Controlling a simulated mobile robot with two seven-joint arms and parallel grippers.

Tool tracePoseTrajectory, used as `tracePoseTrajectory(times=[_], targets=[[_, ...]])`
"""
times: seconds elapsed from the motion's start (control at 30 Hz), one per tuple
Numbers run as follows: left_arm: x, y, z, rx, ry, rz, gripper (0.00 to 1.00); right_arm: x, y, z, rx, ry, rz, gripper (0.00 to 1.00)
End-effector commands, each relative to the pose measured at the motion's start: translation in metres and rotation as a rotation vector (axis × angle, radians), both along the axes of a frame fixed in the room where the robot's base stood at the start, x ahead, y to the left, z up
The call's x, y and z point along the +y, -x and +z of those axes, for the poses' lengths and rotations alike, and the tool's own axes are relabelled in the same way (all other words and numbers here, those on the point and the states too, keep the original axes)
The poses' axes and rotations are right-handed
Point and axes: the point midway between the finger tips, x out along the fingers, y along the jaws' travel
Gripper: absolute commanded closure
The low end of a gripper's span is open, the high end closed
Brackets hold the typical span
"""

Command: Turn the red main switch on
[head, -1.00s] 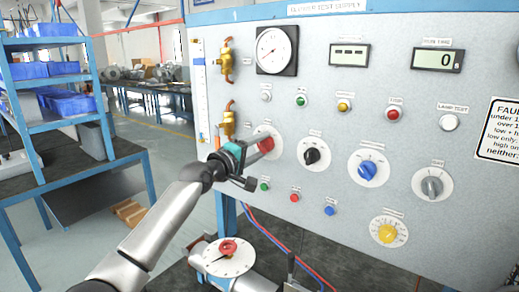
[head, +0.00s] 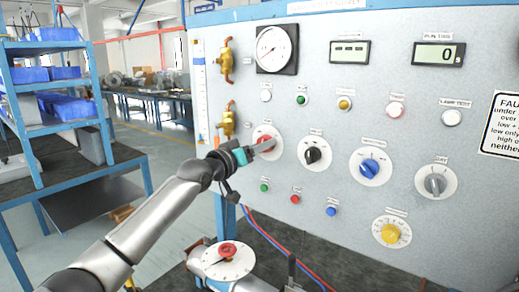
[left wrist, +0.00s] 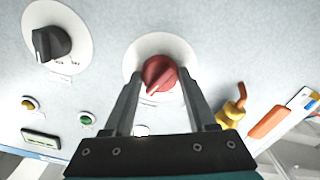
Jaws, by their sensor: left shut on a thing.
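The red main switch (head: 266,138) is a red knob on a white round plate at the left of the grey panel. In the left wrist view the red knob (left wrist: 159,73) sits between the two fingers, its pointer slanting down and left there. My left gripper (head: 267,146) is shut on the knob, and its fingers hide part of it in the head view. The plate's lettering is too small to read. My right gripper is not in view.
A black knob (head: 315,153), a blue knob (head: 370,169) and a grey knob (head: 435,182) stand to the right. A pale, glowing lamp (head: 396,110) is above them. Small coloured buttons lie below. Brass valves (head: 227,62) stick out at the panel's left edge.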

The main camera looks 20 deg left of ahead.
Motion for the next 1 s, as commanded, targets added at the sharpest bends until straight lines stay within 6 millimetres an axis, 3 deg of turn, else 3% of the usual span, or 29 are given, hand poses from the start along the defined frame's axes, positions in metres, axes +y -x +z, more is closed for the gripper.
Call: tracePoseTrajectory(times=[0.5,1.0], targets=[[0.0003,0.0,0.0002,-0.121,-0.336,0.001,0.98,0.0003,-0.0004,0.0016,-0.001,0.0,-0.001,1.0],[0.0001,0.0001,-0.0005,-0.146,-0.409,0.0,0.98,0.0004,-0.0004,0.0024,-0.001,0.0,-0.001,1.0]])
